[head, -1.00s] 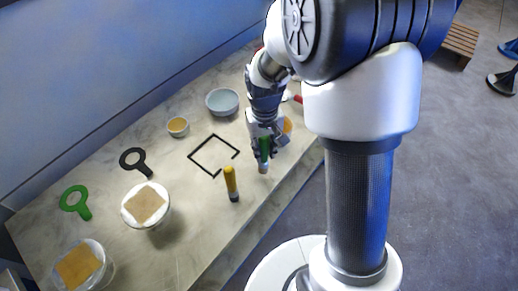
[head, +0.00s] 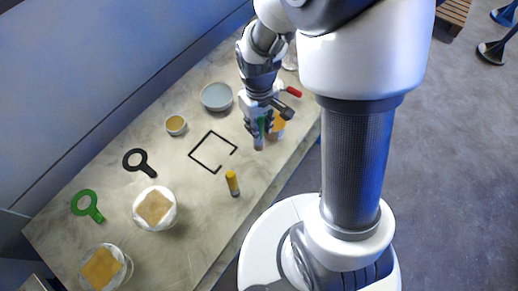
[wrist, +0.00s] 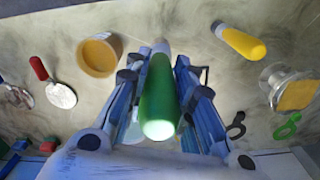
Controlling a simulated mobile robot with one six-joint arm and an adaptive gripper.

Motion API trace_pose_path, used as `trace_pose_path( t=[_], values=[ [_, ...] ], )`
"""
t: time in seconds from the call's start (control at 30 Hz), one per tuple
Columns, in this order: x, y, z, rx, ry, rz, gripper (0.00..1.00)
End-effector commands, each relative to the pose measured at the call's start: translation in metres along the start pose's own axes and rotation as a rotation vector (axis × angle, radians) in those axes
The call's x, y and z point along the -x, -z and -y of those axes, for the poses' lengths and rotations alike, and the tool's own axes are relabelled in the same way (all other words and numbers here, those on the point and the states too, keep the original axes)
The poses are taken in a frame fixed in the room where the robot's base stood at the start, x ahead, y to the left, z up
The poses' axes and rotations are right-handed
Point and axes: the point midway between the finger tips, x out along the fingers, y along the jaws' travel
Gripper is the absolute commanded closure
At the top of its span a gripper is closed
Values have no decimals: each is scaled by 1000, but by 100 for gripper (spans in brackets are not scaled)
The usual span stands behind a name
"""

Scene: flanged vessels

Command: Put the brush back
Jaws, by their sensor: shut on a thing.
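My gripper (head: 260,128) is shut on a green-handled brush (wrist: 160,100). The brush shows between the fingers in the wrist view, with its thick green end toward the camera and a pale tip beyond. In the head view the brush (head: 259,142) points down toward the worktop near an orange cup (head: 278,128); whether its tip touches the surface I cannot tell. A yellow-handled brush-like piece (head: 232,183) stands on the worktop, left of and nearer than my gripper. It also shows in the wrist view (wrist: 240,42). A black open-sided square outline (head: 190,152) lies left of my gripper.
The orange cup also shows in the wrist view (wrist: 99,57). A red-handled tool (head: 293,92) lies behind. A grey-blue bowl (head: 216,97), a small yellow cup (head: 175,125), black (head: 132,157) and green (head: 88,203) ring-handled pieces and two tan-topped vessels (head: 155,207) (head: 102,268) stand left.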

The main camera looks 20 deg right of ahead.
Motion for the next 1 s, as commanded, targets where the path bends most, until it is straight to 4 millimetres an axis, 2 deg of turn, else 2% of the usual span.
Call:
trace_pose_path(
  t=[0.03,0.1,0.3,0.53,0.7,0.8,1.0],
  values=[
    [-18,-2,1,0,2,7,100],
    [-37,-2,1,0,2,7,100],
    [-73,-1,1,0,1,3,100],
    [-88,0,0,0,0,1,100],
    [-115,-1,1,0,1,4,100],
    [-124,0,1,0,0,1,100],
    [-123,0,1,-1,0,-1,100]
  ],
)
